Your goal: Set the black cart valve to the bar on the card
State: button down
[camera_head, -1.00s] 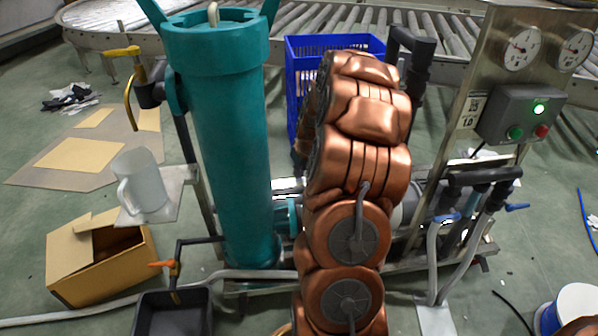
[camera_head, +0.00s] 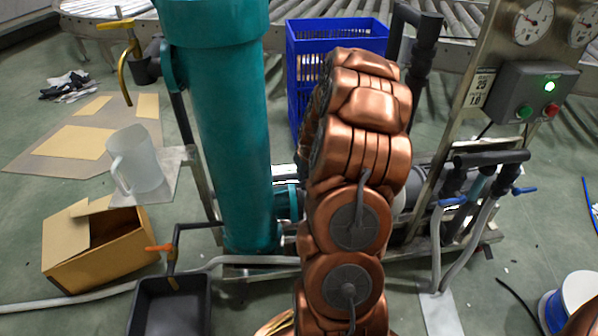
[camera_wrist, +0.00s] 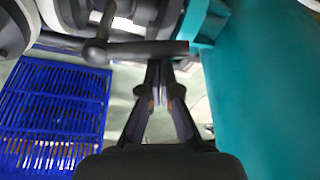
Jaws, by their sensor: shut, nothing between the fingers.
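A black lever handle (camera_wrist: 148,48) crosses the upper middle of the wrist view, running right from a dark round hub (camera_wrist: 97,52). It looks like the cart valve. My gripper (camera_wrist: 159,74) is shut and empty, with its fingertips at or just short of the handle's near edge; I cannot tell if they touch. In the head view my copper arm hides the gripper and this handle. The card (camera_head: 481,91) on the steel panel shows "25" and "1.0". Two round gauges, one left (camera_head: 532,20) and one at the right edge (camera_head: 584,27), sit above it.
The teal housing (camera_wrist: 265,90) stands close right of my gripper in the wrist view. A blue crate (camera_wrist: 50,118) is at left. In the head view, a control box (camera_head: 535,100) has a lit green lamp. A cardboard box (camera_head: 95,245) and a black tray (camera_head: 170,305) are at lower left.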

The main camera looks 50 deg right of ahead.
jog(key=shift+s, duration=0.1)
jog(key=shift+s+r+p, duration=0.1)
jog(key=shift+s+p, duration=0.3)
jog(key=shift+p, duration=0.05)
jog(key=shift+s+a, duration=0.25)
jog(key=shift+s, duration=0.05)
